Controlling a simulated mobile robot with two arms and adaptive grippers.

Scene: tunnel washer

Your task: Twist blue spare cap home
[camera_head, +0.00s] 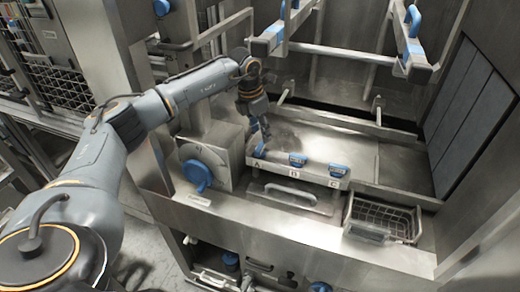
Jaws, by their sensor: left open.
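A metal holder (265,172) marked A, B and C stands on the steel ledge. It carries blue caps: one at A (259,149), partly hidden by my gripper, one at B (298,159) and one at C (337,170). I cannot tell which is the spare cap or whether any is fully seated. My left gripper (264,132) is open, pointing down just above the cap at A. I cannot tell whether it touches that cap. My right gripper is not in view.
A dial panel with a blue knob (197,175) stands left of the holder. A wire basket (384,218) is set in the ledge at right. A metal frame with blue fittings (408,50) hangs above. The basin floor (350,150) behind the holder is clear.

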